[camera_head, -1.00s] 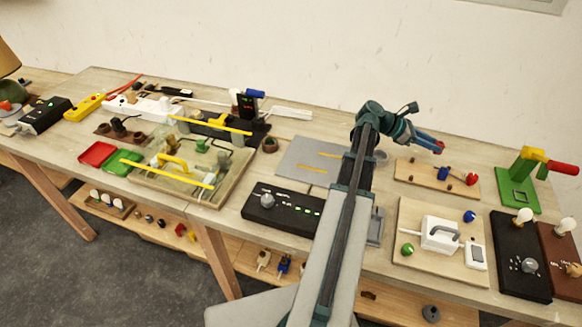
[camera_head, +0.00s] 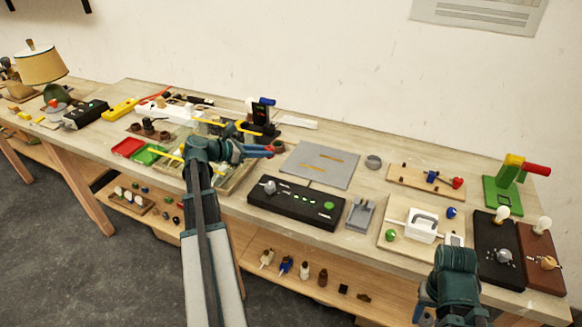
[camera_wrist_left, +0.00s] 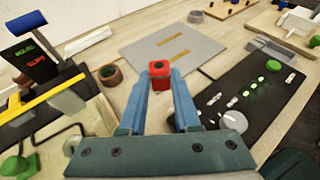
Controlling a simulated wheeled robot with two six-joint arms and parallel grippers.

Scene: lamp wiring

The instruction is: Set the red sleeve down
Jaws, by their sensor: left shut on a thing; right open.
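My left gripper (camera_head: 262,151) is shut on the red sleeve (camera_wrist_left: 160,69). The sleeve is small and red with a dark opening in its top, and it sits between the blue fingertips in the left wrist view. It also shows at the fingertips in the head view (camera_head: 270,148). It is near the left edge of the grey mat (camera_head: 312,177); I cannot tell its exact height over the table. My right gripper (camera_head: 427,312) is at the bottom right of the head view, open, partly cut off and hidden by its arm.
A small brown cup (camera_wrist_left: 110,75) stands just left of the sleeve. The black control box (camera_head: 295,206) with green lights lies in front of the mat. A yellow bar (camera_wrist_left: 45,98) crosses the fixture at the left. The mat holds two flat tan strips and is otherwise clear.

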